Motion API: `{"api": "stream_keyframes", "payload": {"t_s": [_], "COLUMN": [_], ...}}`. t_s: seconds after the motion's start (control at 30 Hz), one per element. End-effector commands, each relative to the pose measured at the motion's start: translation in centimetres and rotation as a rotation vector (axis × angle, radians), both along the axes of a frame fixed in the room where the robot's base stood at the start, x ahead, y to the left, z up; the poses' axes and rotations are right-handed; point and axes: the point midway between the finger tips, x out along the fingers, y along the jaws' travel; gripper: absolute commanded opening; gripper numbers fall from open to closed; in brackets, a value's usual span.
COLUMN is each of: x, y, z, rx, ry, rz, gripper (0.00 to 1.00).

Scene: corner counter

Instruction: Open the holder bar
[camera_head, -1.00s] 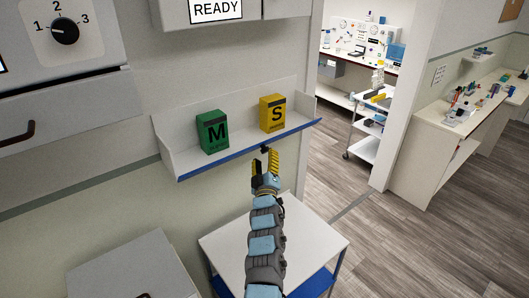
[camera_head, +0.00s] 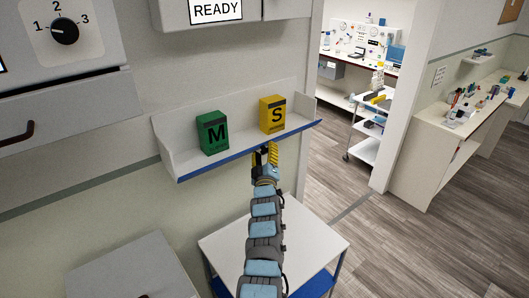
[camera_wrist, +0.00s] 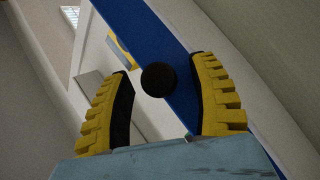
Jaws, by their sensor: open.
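The holder bar is a blue strip (camera_head: 215,162) along the front edge of a white wall shelf (camera_head: 172,150). It also shows in the wrist view as a blue band (camera_wrist: 145,32) running diagonally, with a round black knob (camera_wrist: 158,79) in front of it. My gripper (camera_head: 265,149) is at the bar's front, right of its middle. In the wrist view my open gripper (camera_wrist: 163,95) has its yellow-and-black fingers on either side of the knob, with gaps visible. I cannot tell how deep the knob sits between them.
A green M box (camera_head: 213,133) and a yellow S box (camera_head: 272,115) stand on the shelf behind the bar. A white table (camera_head: 320,240) is below my arm. A grey cabinet (camera_head: 130,268) is at lower left, and a doorway edge is to the right.

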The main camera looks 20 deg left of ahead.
Motion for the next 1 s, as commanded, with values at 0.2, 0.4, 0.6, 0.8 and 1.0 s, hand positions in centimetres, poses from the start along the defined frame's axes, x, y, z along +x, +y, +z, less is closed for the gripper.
{"api": "stream_keyframes", "payload": {"t_s": [0.2,0.4,0.6,0.8,1.0], "x": [0.0,0.0,0.0,0.0,-0.1], "y": [0.0,0.0,0.0,0.0,-0.1], "z": [0.0,0.0,-0.1,-0.5,-1.1], "rx": [0.0,0.0,0.003,0.021,0.063], "ry": [0.0,0.0,-0.002,-0.013,-0.041], "rz": [0.0,0.0,0.001,0.0,0.001], "gripper": [0.51,0.0,0.0,0.0,0.0]}}
